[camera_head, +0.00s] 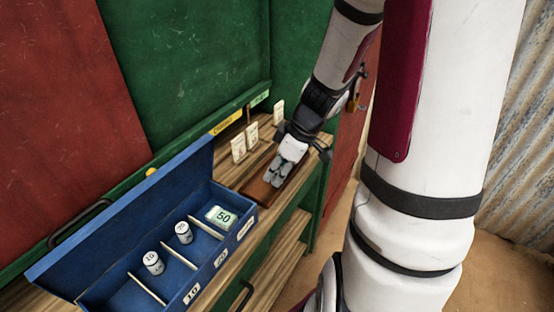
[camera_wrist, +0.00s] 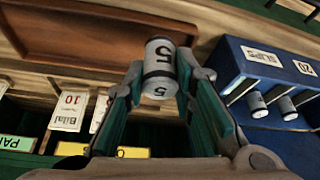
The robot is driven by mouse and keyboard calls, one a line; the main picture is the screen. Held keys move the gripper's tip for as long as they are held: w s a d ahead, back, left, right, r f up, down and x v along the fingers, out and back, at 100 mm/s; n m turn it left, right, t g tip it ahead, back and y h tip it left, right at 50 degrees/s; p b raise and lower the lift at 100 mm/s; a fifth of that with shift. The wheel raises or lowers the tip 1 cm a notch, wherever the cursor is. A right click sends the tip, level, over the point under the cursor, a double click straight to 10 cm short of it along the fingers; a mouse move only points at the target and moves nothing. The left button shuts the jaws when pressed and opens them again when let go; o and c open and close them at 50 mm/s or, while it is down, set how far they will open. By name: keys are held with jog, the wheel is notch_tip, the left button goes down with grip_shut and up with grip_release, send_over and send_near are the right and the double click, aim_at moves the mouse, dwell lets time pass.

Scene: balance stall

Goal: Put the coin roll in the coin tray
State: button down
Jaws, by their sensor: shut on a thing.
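My gripper (camera_head: 279,178) is over the brown wooden tray (camera_head: 258,190) on the shelf, right of the blue box. In the wrist view my gripper (camera_wrist: 163,78) is shut on a grey and white coin roll (camera_wrist: 159,68) marked 5, between its fingertips. In the head view the roll cannot be made out clearly. The blue coin tray (camera_head: 131,222) stands open with its lid raised, split by pale dividers.
Several small white cards (camera_head: 238,150) stand behind the brown tray, along the green back wall (camera_head: 200,60). Yellow and green labels (camera_head: 225,122) line the ledge there. The coin tray's raised lid is at its back left. A black handle (camera_head: 80,223) is near the lid.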

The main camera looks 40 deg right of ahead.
jog(key=w+d, duration=0.1)
jog(key=w, duration=0.1)
jog(key=w+d, duration=0.2)
jog(key=w+d+f+p, duration=0.1)
jog(key=w+d, duration=0.1)
jog(key=w, duration=0.1)
jog(key=shift+d, duration=0.2)
jog(key=shift+f, duration=1.7)
jog(key=shift+f, duration=0.15)
jog(key=c, duration=1.3)
grip_release()
jog(key=shift+c, duration=0.2)
